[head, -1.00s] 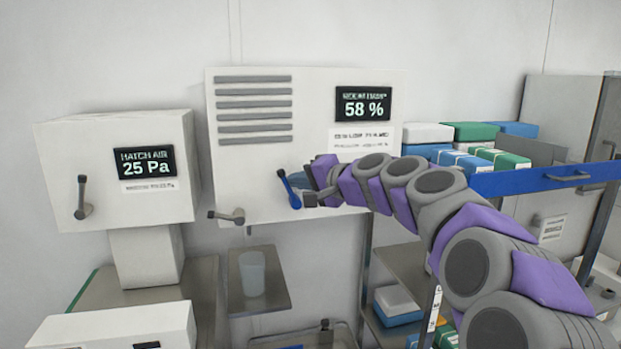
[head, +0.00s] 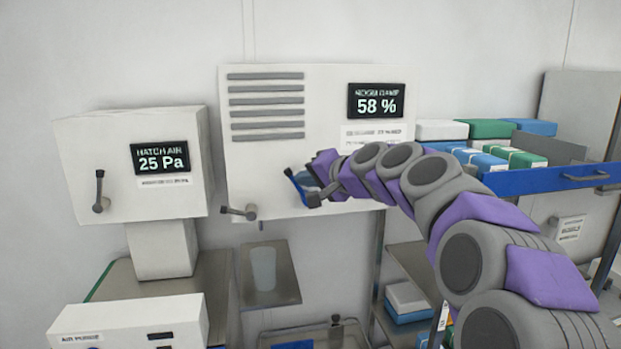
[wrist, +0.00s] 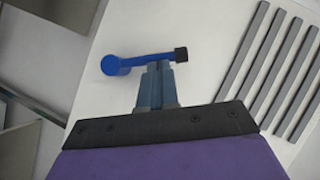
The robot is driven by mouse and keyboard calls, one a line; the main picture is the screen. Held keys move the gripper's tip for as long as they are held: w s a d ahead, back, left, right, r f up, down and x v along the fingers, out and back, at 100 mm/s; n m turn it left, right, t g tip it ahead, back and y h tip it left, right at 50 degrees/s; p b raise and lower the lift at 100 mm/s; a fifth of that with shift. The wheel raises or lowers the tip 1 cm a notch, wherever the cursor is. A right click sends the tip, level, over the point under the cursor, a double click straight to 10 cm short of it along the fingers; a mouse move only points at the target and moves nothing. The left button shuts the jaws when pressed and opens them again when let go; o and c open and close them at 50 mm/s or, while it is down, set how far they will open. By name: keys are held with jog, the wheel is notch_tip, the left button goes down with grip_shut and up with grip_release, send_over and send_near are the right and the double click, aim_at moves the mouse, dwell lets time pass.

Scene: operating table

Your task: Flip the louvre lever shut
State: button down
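The louvre unit (head: 325,140) is a white wall box with grey slats (head: 266,102) at its upper left. A blue lever (head: 293,186) with a dark tip sits low on its front, leaning up and to the left. In the wrist view the blue lever (wrist: 145,59) runs from a round pivot at left to a black tip at right. My gripper (wrist: 156,66) has its fingers together, with their tips at the lever's arm near the black end. Contact is not certain. In the head view my gripper (head: 314,196) is just right of the lever and partly covers it.
A grey lever (head: 239,212) projects from the box's lower left edge. The hatch air box (head: 130,170) with its own lever (head: 99,190) stands at left. A shelf with a clear cup (head: 262,268) is below. A blue-fronted drawer (head: 550,180) with packs is at right.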

jog(key=s+d+r, duration=0.2)
jog(key=s+d, duration=0.1)
jog(key=d, duration=0.2)
jog(key=s+d+r, duration=0.3)
jog(key=d, duration=0.3)
jog(key=s+a+f+n+g+h+b, duration=0.1)
jog(key=s+a+f+g+h+b, duration=0.15)
jog(key=s+f, duration=0.75)
jog(key=s+a+f+n+g+h+b, duration=0.1)
jog(key=s+f+n+g+h+b, duration=0.15)
jog(key=s+f, duration=0.7)
jog(key=s+d+f+g+h+b, duration=0.1)
jog(key=s+d+f+g+b, duration=0.1)
jog(key=s+d+f, duration=0.2)
jog(key=s+d+f+g+h+b, duration=0.2)
jog(key=s+d+f, duration=0.2)
jog(key=s+f, duration=0.7)
jog(key=s+d+f+g+h+b, duration=0.2)
jog(key=s+f, duration=0.6)
jog(key=f, duration=0.6)
jog(key=d+g+b, duration=0.1)
jog(key=d, duration=0.1)
jog(key=shift+s+d+f, duration=0.15)
jog(key=shift+d+f, duration=0.05)
jog(key=shift+d, duration=0.2)
